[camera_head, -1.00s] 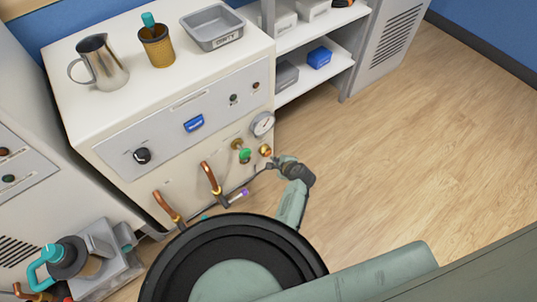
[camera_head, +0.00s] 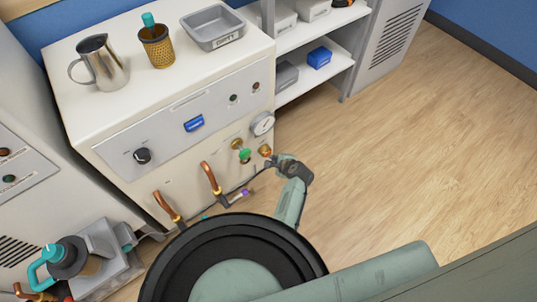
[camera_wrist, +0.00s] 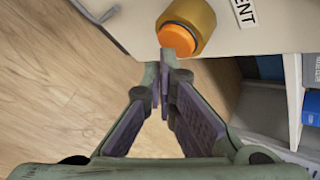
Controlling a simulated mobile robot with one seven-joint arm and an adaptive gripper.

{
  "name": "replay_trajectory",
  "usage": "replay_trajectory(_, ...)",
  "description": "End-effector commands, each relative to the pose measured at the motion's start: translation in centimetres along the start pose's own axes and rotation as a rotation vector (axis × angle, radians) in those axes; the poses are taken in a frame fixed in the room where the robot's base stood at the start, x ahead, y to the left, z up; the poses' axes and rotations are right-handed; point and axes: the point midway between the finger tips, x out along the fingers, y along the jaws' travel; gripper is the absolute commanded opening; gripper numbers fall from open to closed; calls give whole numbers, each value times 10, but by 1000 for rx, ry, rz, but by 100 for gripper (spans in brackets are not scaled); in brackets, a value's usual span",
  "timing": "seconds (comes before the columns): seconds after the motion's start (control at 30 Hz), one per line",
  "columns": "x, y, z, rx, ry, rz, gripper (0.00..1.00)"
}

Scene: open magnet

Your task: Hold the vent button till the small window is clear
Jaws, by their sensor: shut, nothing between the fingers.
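The vent button is an orange cap (camera_wrist: 177,39) in a brass collar (camera_wrist: 190,20), beside a label whose visible letters read "ENT". In the head view the button (camera_head: 265,151) is small, low at the right of the white cabinet's front. My gripper (camera_wrist: 168,62) is shut and empty, its fingertips at the lower edge of the orange cap. I cannot tell whether they touch it. In the head view my gripper (camera_head: 271,162) is just below and right of the button. I cannot pick out the small window or its state.
A round gauge (camera_head: 262,124) and a green-handled valve (camera_head: 244,155) are close to the button. Copper pipes (camera_head: 211,178) stick out to the left. Shelves (camera_head: 318,77) stand at the right. The wood floor (camera_head: 430,150) is clear on the right.

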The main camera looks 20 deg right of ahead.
Motion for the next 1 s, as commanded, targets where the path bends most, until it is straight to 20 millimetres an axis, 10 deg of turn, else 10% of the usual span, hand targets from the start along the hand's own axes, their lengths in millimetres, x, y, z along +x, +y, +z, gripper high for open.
replay_trajectory(1.0,8,-6,6,0,-1,0,0)
